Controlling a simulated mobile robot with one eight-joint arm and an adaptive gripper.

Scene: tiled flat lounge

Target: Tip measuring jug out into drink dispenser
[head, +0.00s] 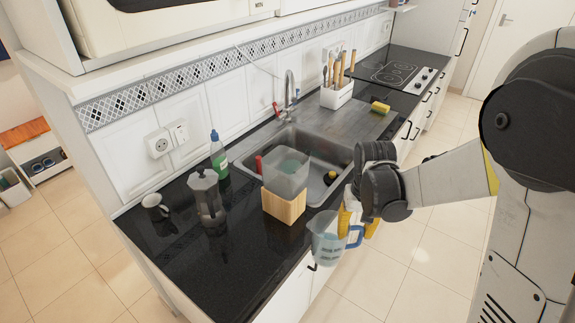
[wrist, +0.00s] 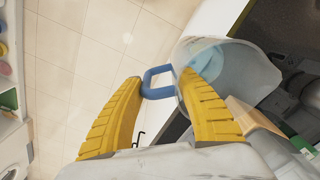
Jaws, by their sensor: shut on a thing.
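The measuring jug (head: 325,243) is clear with a blue handle and holds pale blue liquid. It is in the air by the counter's front edge, roughly upright. My gripper (head: 348,222) has yellow fingers and is shut on the jug at its handle side. In the wrist view the jug (wrist: 228,78) lies right of the fingers, with its blue handle between them. The drink dispenser (head: 285,190) has a clear tank on a wooden base. It stands on the counter, left of and apart from the jug. Its wooden base shows partly in the wrist view (wrist: 240,113).
A moka pot (head: 207,199), a dark mug (head: 155,207) and a green bottle (head: 218,155) stand left of the dispenser. The sink (head: 318,150) lies behind it, with a utensil holder (head: 337,95) farther back. The front-left counter is clear.

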